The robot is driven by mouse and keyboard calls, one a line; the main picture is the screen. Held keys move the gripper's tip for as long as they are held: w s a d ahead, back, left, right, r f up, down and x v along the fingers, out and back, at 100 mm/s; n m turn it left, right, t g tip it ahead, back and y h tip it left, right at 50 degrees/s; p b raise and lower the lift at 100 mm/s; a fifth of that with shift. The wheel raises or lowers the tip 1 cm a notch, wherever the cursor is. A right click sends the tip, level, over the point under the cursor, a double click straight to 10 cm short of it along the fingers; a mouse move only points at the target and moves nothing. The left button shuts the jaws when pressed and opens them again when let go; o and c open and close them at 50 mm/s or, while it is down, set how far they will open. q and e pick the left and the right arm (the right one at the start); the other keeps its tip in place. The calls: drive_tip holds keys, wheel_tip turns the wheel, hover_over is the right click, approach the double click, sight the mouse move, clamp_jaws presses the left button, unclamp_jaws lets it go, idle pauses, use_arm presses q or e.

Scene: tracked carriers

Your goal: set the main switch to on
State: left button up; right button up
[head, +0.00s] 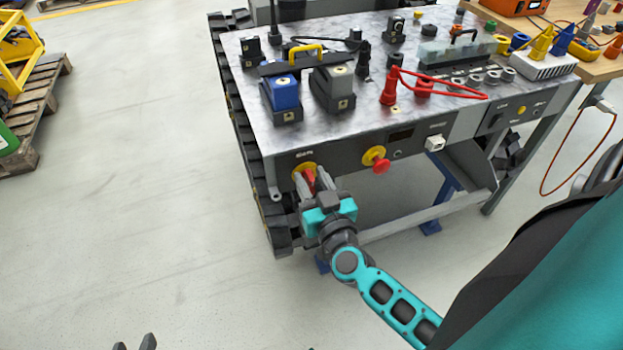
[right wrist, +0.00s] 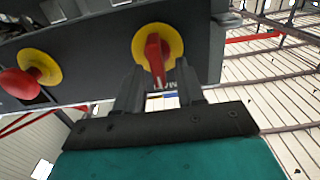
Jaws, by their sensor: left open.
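The main switch is a red handle (head: 309,178) on a round yellow plate (head: 304,168), at the left of the carrier's dark front panel. In the right wrist view the red handle (right wrist: 154,55) stands nearly upright in the picture, across its yellow plate (right wrist: 172,42). My right gripper (head: 312,177) is at the switch, its fingers on either side of the handle. In the right wrist view my right gripper (right wrist: 158,72) shows gaps between both fingers and the handle's end. My left gripper (head: 134,343) is open and empty at the bottom edge, far from the panel, mostly out of frame.
A red mushroom button (head: 381,167) on a yellow disc sits right of the switch. The carrier's top (head: 235,70) bears blue and grey blocks, red plugs and a red cable. A wooden workbench (head: 597,68) adjoins at right. The floor at left is clear up to a pallet (head: 40,95).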

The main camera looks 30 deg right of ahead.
drive_tip(key=shift+w, duration=0.3)
drive_tip(key=shift+c, duration=0.4)
clamp_jaws()
